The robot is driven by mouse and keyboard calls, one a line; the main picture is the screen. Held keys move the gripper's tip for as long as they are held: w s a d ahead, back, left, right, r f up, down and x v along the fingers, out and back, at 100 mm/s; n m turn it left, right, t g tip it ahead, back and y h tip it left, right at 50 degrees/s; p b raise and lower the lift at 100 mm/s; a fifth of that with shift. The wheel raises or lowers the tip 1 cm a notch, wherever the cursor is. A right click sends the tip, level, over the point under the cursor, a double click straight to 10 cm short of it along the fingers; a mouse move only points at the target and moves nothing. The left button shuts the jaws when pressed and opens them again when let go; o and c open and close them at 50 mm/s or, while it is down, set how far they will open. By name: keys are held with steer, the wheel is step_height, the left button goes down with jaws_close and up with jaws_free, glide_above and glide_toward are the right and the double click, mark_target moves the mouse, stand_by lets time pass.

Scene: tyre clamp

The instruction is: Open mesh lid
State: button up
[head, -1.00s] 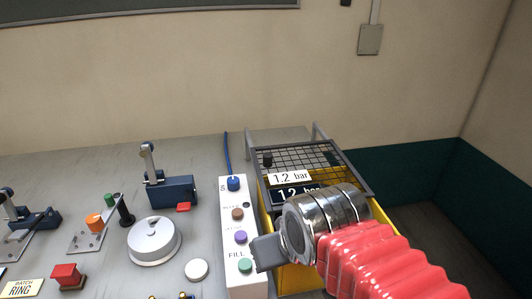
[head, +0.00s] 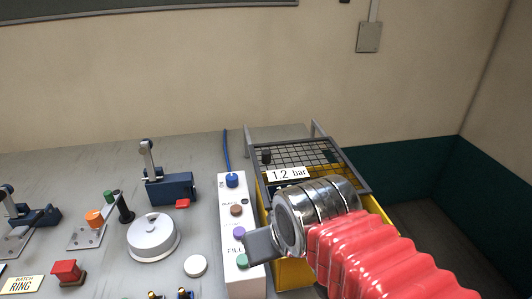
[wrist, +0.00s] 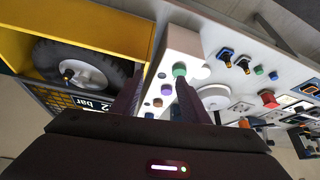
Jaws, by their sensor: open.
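The mesh lid (head: 318,153), a dark-framed grid with a black knob (head: 267,157) and a white "1.2 bar" label (head: 288,175), lies over the back part of a yellow box (head: 292,274) in the head view. Its exact tilt is hard to tell. My gripper (head: 258,244) is in front of the lid, beside the box's left wall and over the white button panel. My wrist hides part of the lid's front edge. In the wrist view, my gripper (wrist: 160,88) has its two fingers apart, with nothing held. A tyre (wrist: 75,65) shows inside the yellow box there.
The white button panel (head: 232,215) stands directly left of the box. A silver round lid (head: 154,238), a blue lever clamp (head: 170,188), a red block (head: 67,271) and a white disc (head: 195,266) occupy the table further left. The wall is behind.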

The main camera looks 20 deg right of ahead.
steer(key=w+d+r+m+g, duration=0.15)
steer(key=w+r+m, duration=0.25)
steer(key=w+r, duration=0.4)
step_height(320, 180, up, 5)
steer(key=m+g, duration=0.4)
steer(key=m, duration=1.2)
glide_above(266, 152)
steer(key=shift+w+d+f, duration=0.1)
steer(key=shift+f, duration=0.15)
step_height(266, 152, down, 14)
steer(key=shift+r, duration=0.2)
steer(key=shift+c, duration=0.5)
